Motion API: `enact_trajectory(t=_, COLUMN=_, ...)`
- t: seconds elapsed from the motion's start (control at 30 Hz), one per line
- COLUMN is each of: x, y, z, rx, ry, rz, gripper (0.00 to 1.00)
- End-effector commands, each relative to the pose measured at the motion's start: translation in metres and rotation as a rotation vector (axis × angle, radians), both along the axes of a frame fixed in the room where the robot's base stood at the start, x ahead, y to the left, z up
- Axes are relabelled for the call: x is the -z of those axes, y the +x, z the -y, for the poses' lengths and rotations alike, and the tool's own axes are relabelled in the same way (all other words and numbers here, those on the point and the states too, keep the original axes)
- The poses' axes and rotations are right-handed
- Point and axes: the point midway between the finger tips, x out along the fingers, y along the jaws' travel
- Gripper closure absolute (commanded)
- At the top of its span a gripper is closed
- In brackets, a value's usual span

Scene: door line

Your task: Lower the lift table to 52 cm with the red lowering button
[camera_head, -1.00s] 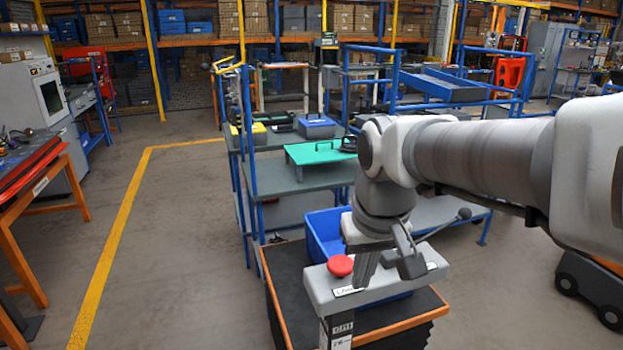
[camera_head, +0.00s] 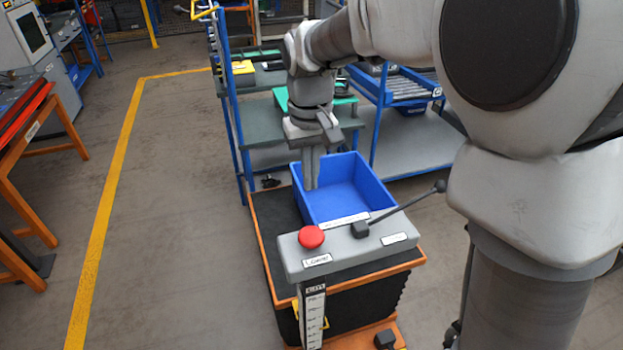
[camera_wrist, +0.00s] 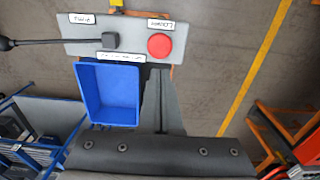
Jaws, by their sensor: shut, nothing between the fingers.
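The red lowering button (camera_head: 311,237) is a round mushroom cap on the left end of the grey control head (camera_head: 345,256), above a label. The button also shows in the wrist view (camera_wrist: 160,45). The lift table (camera_head: 278,264) has a dark top with an orange edge and a black bellows below. A height scale (camera_head: 312,312) runs down the post; its pointer reading is too small to tell. My gripper (camera_head: 312,186) is shut and empty, pointing down beyond the button, beside the blue bin, and apart from the button. In the wrist view the fingers (camera_wrist: 160,80) end below the button.
A blue bin (camera_head: 355,190) stands on the table top behind the control head. A black lever (camera_head: 410,208) rises from the head's right side. A blue-framed shelf cart (camera_head: 232,120) stands behind. The floor left of the table is clear up to the yellow line (camera_head: 110,210).

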Motion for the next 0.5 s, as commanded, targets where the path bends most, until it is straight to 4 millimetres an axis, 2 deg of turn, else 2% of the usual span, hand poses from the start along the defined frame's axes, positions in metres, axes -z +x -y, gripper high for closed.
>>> enact_trajectory(t=0.33, x=0.002, y=0.000, z=0.000, rx=0.000, ry=0.000, rz=-0.001, gripper=1.00)
enact_trajectory(t=0.5, x=0.017, y=0.000, z=0.000, rx=0.000, ry=-0.001, rz=-0.004, gripper=1.00)
